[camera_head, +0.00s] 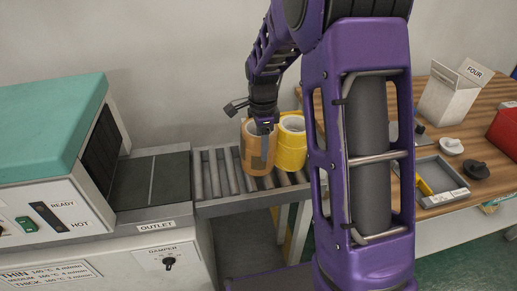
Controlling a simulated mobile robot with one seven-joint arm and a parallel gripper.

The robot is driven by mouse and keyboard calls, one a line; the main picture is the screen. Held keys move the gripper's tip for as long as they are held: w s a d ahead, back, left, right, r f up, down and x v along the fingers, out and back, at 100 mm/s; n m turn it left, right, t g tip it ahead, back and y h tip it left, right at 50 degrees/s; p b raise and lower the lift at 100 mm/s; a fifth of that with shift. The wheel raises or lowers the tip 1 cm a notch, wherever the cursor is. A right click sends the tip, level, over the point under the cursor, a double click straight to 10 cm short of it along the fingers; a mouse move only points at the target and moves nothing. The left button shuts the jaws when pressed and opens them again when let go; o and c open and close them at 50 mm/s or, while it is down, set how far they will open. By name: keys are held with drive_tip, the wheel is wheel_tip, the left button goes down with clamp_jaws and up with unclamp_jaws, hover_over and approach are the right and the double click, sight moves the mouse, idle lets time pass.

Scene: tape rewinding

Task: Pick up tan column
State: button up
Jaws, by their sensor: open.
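The tan column (248,155), a stack of tape rolls, stands upright on the roller conveyor. My gripper (264,126) points down at the top of the tan column. It is open, and one finger shows in front of the tan column's upper part. The other finger is hard to make out, so I cannot tell whether it touches the tape.
The roller conveyor (208,175) meets the machine's outlet on the left. The machine has a teal cover (50,120). On the right, a wooden table (455,95) holds a white box (447,100), a grey tray (440,180) and a red box (505,130). My arm hides the middle.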

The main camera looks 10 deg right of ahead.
drive_tip(key=shift+f, duration=0.25)
clamp_jaws()
drive_tip(key=shift+w+r, duration=0.1)
idle(1.2)
